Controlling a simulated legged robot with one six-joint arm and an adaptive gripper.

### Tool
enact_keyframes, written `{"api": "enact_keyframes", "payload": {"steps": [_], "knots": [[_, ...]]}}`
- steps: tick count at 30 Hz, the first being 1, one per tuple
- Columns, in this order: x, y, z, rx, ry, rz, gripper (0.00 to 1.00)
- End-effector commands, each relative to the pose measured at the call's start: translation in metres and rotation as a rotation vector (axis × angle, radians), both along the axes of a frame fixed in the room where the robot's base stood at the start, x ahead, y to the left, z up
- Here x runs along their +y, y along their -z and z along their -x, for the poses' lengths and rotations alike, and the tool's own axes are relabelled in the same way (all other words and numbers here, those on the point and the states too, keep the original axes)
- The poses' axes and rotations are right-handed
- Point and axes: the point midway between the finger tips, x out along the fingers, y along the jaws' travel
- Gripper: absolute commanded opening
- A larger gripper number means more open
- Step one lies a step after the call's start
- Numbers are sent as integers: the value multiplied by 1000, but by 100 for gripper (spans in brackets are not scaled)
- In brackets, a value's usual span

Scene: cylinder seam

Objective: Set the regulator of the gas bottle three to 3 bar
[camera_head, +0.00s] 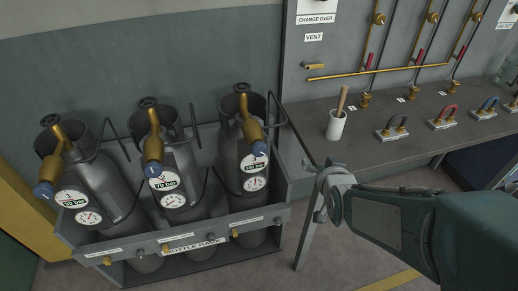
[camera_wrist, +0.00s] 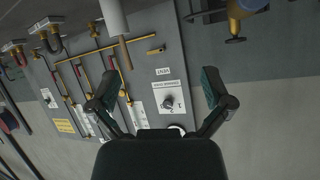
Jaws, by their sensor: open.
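Three grey gas bottles stand in a rack in the head view, each with a brass regulator and a blue knob. My gripper (camera_head: 325,180) is just right of the rack and apart from the knob. In the wrist view my gripper (camera_wrist: 156,88) has its two fingers spread with nothing between them. Brass regulator parts (camera_wrist: 236,20) show at that view's top right.
The rack (camera_head: 100,250) has a front rail with small brass fittings. A grey bench (camera_head: 365,143) holds a white cup (camera_head: 336,124) and several coloured shackle-like pieces on plates. A wall panel (camera_head: 350,45) with brass pipes stands behind it. Floor is free in front of the rack.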

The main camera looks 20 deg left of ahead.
Motion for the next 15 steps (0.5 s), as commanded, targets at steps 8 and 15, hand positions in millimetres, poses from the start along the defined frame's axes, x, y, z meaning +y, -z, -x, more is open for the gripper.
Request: {"api": "enact_keyframes", "payload": {"steps": [8,15], "knots": [[71,44,-11,-186,-95,-146,100],[113,72,6,-327,-170,-277,100]]}}
